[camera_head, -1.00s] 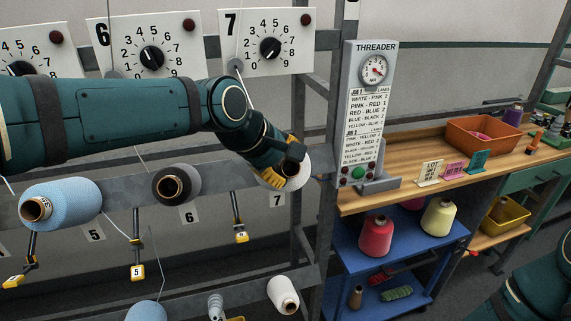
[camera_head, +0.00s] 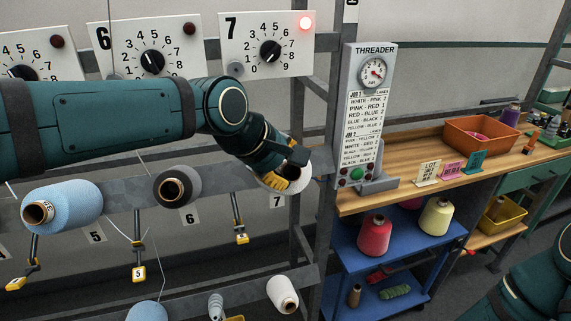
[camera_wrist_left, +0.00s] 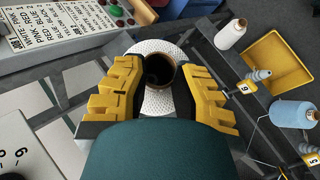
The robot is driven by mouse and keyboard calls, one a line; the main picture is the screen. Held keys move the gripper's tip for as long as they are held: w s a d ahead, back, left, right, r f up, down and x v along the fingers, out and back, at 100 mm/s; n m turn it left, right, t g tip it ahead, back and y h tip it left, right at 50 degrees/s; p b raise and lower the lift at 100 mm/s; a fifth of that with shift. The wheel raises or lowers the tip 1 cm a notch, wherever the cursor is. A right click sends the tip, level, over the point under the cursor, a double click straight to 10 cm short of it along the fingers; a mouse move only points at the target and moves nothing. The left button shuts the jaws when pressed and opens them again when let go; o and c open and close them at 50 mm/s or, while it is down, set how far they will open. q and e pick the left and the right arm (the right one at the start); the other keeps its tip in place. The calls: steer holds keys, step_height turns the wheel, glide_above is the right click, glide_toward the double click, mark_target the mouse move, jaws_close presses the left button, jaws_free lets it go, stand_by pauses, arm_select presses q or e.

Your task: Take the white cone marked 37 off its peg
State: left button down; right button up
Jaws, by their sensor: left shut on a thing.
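A white cone (camera_head: 303,178) is at the upper row above the plate reading 7 (camera_head: 277,202). My left gripper (camera_head: 286,176) is shut on it, with yellow fingers partly covering it. In the left wrist view the fingers (camera_wrist_left: 160,78) lie on either side of the white cone (camera_wrist_left: 158,103), and its brown tube mouth faces the camera. Whether a peg is still inside is hidden. Another white cone (camera_head: 283,294) is on the row below. I can read no 37 on either. My right gripper is out of view.
A black cone (camera_head: 177,187) and a light-blue cone (camera_head: 62,206) stand to the left on the same row. The grey threader post (camera_head: 362,110) is close on the right. A blue cart (camera_head: 345,252) with cones is below the wooden bench (camera_head: 400,196).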

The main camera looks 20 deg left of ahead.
arm_select(q)
steer(key=s+d+r+p, duration=0.3)
steer(key=s+d+r, duration=0.2)
steer(key=s, duration=0.3)
steer(key=shift+d+r, duration=0.15)
steer(key=shift+r, duration=0.4)
stand_by(0.8)
steer(key=shift+w, duration=0.1)
steer(key=c, duration=1.4)
jaws_free()
steer(key=shift+o, duration=0.2)
steer(key=v, duration=1.2)
